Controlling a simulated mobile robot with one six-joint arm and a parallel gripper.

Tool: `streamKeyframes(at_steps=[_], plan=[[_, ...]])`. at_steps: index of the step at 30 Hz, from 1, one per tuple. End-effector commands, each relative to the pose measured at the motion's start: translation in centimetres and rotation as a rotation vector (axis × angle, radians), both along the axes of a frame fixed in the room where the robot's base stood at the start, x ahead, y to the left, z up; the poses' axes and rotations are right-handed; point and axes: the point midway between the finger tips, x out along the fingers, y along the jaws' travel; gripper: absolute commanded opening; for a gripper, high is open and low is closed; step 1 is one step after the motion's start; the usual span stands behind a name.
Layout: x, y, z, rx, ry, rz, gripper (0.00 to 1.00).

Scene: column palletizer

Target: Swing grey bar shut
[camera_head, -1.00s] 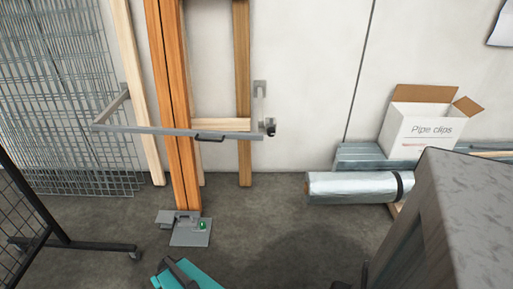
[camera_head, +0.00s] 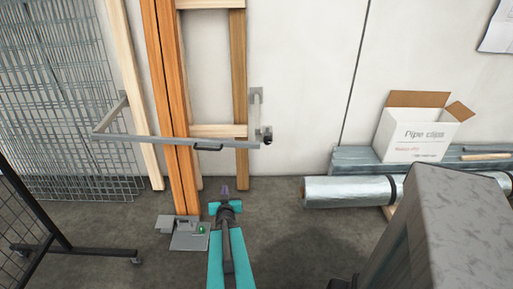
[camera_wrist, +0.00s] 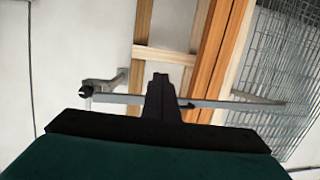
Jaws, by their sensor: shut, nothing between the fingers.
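The grey bar (camera_head: 165,141) runs level across the front of the upright timber, with a small black handle (camera_head: 208,148) near its middle. Its right end is close to the wall bracket with a dark knob (camera_head: 266,137); I cannot tell whether it is latched there. My gripper (camera_head: 225,190) is shut and empty, pointing toward the wall, below the bar's right half in the head view. In the wrist view the shut fingers (camera_wrist: 160,80) cover part of the bar (camera_wrist: 240,104), and the bracket (camera_wrist: 100,86) is to their left. I see no clear contact with the bar.
Orange timber posts (camera_head: 170,110) stand behind the bar on a grey floor plate (camera_head: 189,238). Wire mesh (camera_head: 60,100) leans at left, with a black rack (camera_head: 60,232) nearer. At right lie a foil roll (camera_head: 345,191) and a Pipe clips box (camera_head: 412,135). The floor between is clear.

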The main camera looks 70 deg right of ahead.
Motion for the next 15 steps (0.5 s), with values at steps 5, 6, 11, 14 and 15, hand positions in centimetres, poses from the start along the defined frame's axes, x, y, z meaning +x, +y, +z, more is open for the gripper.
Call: streamKeyframes(at_steps=[5, 6, 11, 14, 15], plan=[[-5.8, -4.3, 5.7, -0.134, -0.061, -0.120, 0.00], [-6.9, -4.9, 6.6, -0.160, -0.071, -0.142, 0.00], [-9.9, -6.5, 9.2, -0.232, -0.094, -0.199, 0.00], [-10.8, -6.8, 9.9, -0.251, -0.100, -0.215, 0.00], [-10.9, -6.9, 10.0, -0.254, -0.102, -0.217, 0.00]])
